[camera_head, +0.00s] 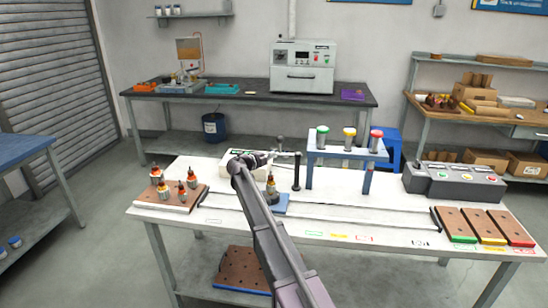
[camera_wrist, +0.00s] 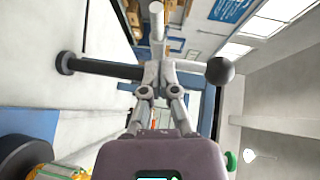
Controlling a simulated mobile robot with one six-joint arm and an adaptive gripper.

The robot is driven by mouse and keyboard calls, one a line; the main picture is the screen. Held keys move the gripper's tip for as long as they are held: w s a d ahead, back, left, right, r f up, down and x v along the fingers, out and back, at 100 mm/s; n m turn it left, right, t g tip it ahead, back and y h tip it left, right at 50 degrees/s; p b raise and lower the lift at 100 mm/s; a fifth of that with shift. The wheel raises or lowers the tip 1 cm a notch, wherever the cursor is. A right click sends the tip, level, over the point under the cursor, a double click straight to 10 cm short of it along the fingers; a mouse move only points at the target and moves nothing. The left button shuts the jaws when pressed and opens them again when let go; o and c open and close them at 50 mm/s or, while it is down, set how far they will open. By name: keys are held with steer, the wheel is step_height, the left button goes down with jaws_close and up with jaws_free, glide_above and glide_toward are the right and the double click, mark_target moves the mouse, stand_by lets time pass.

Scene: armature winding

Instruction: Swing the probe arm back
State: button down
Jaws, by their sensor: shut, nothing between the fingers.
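The probe arm is a pale bar (camera_head: 287,154) on a dark upright post (camera_head: 296,172), behind the middle of the bench. A dark ball knob (camera_head: 281,139) stands up from it. In the wrist view the knob (camera_wrist: 220,71) is right of the fingers and the dark post (camera_wrist: 95,67) is left. My gripper (camera_head: 266,158) is shut with nothing between its fingers; its tips (camera_wrist: 158,72) are close to the bar, but I cannot tell whether they touch. An armature (camera_head: 270,187) stands upright on a blue base (camera_head: 281,204) just below my gripper.
A grey control box (camera_head: 455,183) is farther right. A brown board (camera_head: 180,196) with several armatures is at left. Brown trays (camera_head: 485,228) lie at the right end.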

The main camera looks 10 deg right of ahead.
steer(key=shift+s+a+r, duration=0.1)
steer(key=shift+s, duration=0.35)
steer(key=shift+s+a+r, duration=0.1)
steer(key=shift+s, duration=0.3)
steer(key=p+v, duration=0.2)
steer(key=v, duration=0.9)
steer(key=shift+w+a, duration=0.2)
steer(key=shift+a, duration=0.4)
steer(key=shift+r, duration=0.25)
